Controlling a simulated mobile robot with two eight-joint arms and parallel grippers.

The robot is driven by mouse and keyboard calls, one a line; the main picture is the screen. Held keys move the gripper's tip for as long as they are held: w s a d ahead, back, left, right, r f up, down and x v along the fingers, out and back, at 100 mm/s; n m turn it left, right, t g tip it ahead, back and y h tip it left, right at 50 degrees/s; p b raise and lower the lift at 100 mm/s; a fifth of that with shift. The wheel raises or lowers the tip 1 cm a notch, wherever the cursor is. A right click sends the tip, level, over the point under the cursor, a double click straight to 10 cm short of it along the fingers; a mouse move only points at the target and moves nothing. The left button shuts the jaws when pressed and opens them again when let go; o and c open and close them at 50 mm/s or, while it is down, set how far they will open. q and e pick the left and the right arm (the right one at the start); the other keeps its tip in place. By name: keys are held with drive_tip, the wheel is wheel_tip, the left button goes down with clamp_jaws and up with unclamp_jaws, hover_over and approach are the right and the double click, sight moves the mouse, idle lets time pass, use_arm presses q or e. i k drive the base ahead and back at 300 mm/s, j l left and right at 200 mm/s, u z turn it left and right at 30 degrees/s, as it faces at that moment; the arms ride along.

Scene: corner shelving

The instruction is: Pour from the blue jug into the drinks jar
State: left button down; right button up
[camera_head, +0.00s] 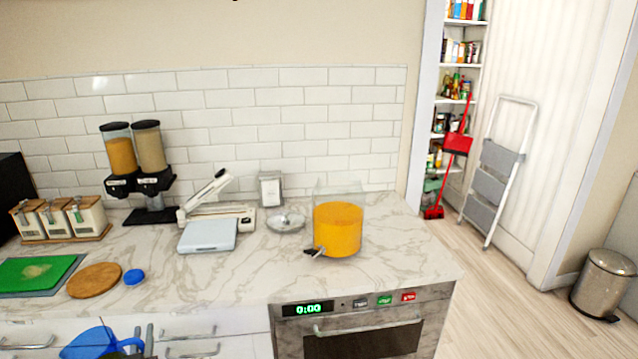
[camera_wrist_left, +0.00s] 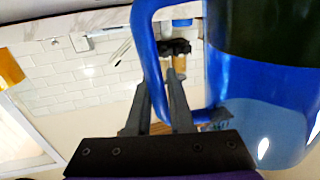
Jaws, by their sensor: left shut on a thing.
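The drinks jar (camera_head: 338,228) is a clear container with orange contents and a small tap low at its front left. It stands near the right end of the marble counter, and an orange patch (camera_wrist_left: 10,68) at the left edge of the left wrist view looks like it. The blue jug (camera_head: 88,344) is at the bottom left of the head view, in front of the counter and partly cut off. My left gripper (camera_head: 141,342) is shut on its handle; the left wrist view shows the fingers (camera_wrist_left: 158,88) at the blue jug (camera_wrist_left: 240,95). My right gripper is not in view.
On the counter (camera_head: 290,265) are a round wooden board (camera_head: 94,281), a blue lid (camera_head: 134,277), a green cutting board (camera_head: 36,272), a white scale (camera_head: 208,235) and a glass dish (camera_head: 286,221). Dispensers (camera_head: 136,165) stand behind. Bare counter lies in front of the drinks jar.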

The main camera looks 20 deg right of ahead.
sight(338, 198)
drive_tip(key=j+z, duration=0.1)
drive_tip(key=j, duration=0.4)
drive_tip(key=z, duration=0.85)
